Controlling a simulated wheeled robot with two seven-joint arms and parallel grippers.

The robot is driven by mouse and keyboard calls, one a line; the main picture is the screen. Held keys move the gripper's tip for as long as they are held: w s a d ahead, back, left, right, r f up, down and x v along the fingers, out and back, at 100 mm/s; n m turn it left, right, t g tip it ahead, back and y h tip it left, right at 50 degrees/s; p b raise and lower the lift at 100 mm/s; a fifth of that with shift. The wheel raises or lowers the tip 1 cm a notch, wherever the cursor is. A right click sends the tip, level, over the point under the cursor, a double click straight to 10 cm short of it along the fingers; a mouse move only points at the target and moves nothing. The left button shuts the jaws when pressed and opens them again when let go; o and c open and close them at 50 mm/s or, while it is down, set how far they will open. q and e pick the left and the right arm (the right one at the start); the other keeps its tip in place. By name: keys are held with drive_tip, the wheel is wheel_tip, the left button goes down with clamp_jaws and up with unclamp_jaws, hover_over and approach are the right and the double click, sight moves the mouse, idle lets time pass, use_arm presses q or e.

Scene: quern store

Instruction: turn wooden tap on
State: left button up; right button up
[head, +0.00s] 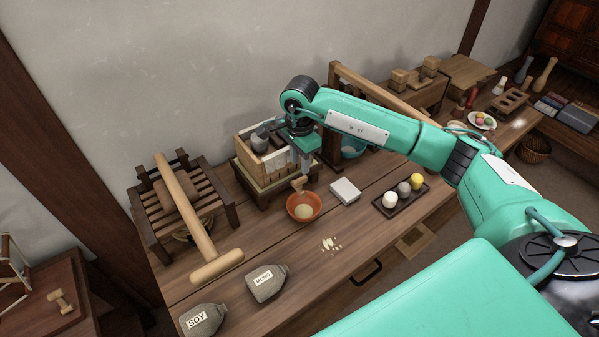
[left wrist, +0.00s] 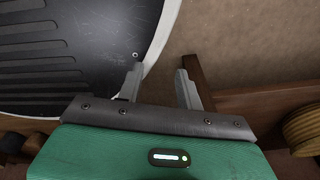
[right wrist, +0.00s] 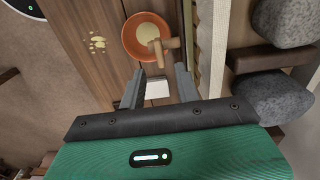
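The wooden tap (head: 299,183) sticks out from the front of a slatted wooden press box (head: 264,160), above an orange bowl (head: 303,207) with pale yellow contents. In the right wrist view the tap (right wrist: 166,43) shows as a small T-shaped piece over the bowl (right wrist: 140,30). My right gripper (right wrist: 160,70) is open, with the tap just beyond its fingertips and nothing clearly between them. In the head view the right gripper (head: 306,170) hangs by the box front, close to the tap. My left gripper (left wrist: 158,76) is open and empty, away from the table.
A white block (head: 345,191) lies right of the bowl. A dark tray (head: 400,199) with round pieces is further right. Grey stones (right wrist: 272,97) sit on the box. A wooden mallet (head: 190,225) and two grey bottles (head: 266,283) are left. Yellowish crumbs (head: 331,244) lie in front.

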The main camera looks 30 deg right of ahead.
sight(300, 179)
wheel_tip(300, 179, down, 6)
drive_tip(key=shift+f+p, duration=0.1)
drive_tip(key=shift+p, duration=0.2)
drive_tip(key=shift+c, duration=0.4)
clamp_jaws()
